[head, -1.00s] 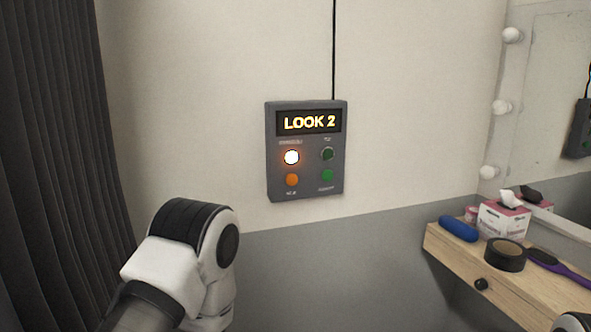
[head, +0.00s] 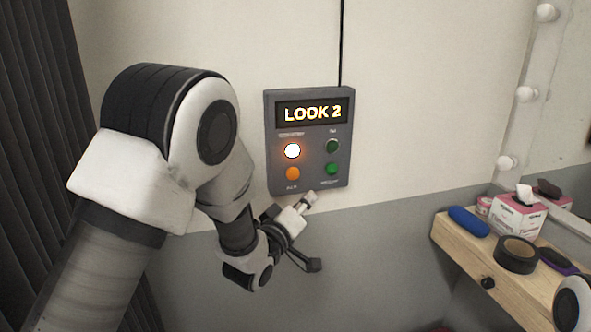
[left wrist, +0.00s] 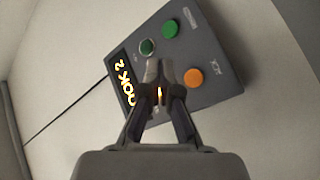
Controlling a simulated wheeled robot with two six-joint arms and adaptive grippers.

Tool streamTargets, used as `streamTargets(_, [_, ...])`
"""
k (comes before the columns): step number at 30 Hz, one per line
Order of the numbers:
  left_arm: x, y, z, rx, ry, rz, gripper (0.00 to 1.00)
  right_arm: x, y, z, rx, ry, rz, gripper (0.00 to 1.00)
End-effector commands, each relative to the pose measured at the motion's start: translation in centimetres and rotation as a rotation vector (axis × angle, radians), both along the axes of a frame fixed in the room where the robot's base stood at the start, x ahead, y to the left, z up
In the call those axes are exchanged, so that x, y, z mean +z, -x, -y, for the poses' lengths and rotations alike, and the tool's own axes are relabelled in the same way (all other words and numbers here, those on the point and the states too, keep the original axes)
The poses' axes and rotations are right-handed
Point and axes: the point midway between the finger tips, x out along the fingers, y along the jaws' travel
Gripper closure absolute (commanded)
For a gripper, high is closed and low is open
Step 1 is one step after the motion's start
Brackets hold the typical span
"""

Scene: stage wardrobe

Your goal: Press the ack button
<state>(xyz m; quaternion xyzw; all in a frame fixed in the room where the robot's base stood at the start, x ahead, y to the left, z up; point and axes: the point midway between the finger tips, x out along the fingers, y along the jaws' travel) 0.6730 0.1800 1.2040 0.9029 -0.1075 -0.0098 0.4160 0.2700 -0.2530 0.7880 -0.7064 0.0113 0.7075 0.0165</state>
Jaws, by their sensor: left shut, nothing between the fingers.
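The grey wall panel (head: 310,185) shows "LOOK 2" on its display in the head view. The ack button (head: 292,174) is the orange one at the panel's lower left, with a small label below it. In the left wrist view the orange button (left wrist: 194,78) is uncovered, beside the label "ACK". My left gripper (head: 310,197) is shut and empty, its tips just below the panel in the head view. In the left wrist view the shut fingertips (left wrist: 160,72) overlap the panel and partly hide the glowing lamp. My right gripper is out of view.
A bright lamp (head: 292,151) sits above the orange button. A dark green button (head: 333,146) and a green button (head: 332,169) are on the right. A wooden shelf (head: 462,258) at right holds a tissue box (head: 518,219) and a blue case (head: 468,221). A dark curtain (head: 35,120) hangs left.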

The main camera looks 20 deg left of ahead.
Motion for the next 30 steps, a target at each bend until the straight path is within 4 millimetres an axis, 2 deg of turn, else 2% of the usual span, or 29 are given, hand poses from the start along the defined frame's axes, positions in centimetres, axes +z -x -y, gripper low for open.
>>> streamTargets(8, [-0.1, 0.0, 0.0, 0.001, -0.001, -0.001, 1.0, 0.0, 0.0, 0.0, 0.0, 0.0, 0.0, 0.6])
streamTargets(13, [0.0, -0.8, -0.6, 0.002, 0.001, -0.001, 1.0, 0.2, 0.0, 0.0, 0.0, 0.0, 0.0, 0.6])
streamTargets(24, [0.0, -5.1, -3.6, 0.003, 0.0, -0.002, 1.0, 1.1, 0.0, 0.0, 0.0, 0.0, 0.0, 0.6])
streamTargets(30, [-0.1, -6.9, -4.7, 0.001, -0.001, -0.001, 1.0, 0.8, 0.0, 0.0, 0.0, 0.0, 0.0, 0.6])
